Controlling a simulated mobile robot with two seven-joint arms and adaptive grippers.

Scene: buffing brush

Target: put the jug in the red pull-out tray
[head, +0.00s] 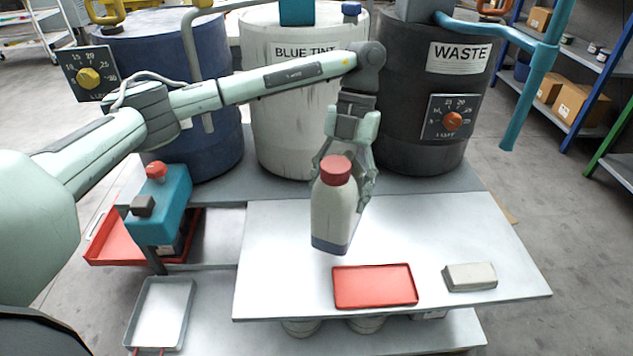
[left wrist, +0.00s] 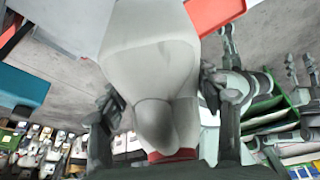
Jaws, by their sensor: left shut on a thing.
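The jug (head: 333,212) is pale grey with a red cap and a dark blue base band. My left gripper (head: 345,178) is shut on it and holds it roughly upright over the white table. The picture does not clearly show the gap below its base. In the left wrist view the jug (left wrist: 155,65) fills the middle, between the fingers of my left gripper (left wrist: 160,100). The red pull-out tray (head: 103,243) juts out at the left, beneath a teal device, which partly hides it. My right gripper is not in view.
A flat red tray (head: 375,287) and a grey block (head: 470,277) lie on the white table (head: 275,250). The teal device (head: 163,206) with a red button stands at the left. A metal tray (head: 160,312) is lower left. Large drums (head: 290,120) line the back.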

